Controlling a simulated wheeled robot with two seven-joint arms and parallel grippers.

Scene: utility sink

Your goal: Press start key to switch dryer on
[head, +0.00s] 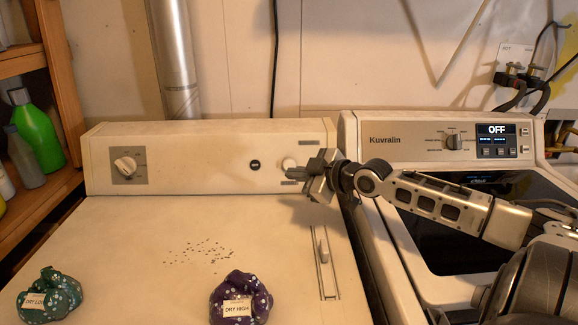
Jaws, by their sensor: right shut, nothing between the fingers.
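The white dryer stands at the left, with a back control panel (205,150). The panel carries a large dial (125,166) at its left, a small dark round button (254,165) right of centre and a pale round button (289,163) near its right end. Small labels sit above and below the pale button, too small to read. My right gripper (298,174) is shut and empty, reaching in from the right. Its tips point left, at or just in front of the pale button's lower right; I cannot tell whether they touch. My left gripper is out of view.
A Kuvralin machine (385,141) with an OFF display (497,129) stands at the right. A green bag (48,294) and a purple bag (240,299) labelled DRY HIGH lie on the dryer top, with dark specks (200,252) between. A bottle shelf (45,205) is at the left.

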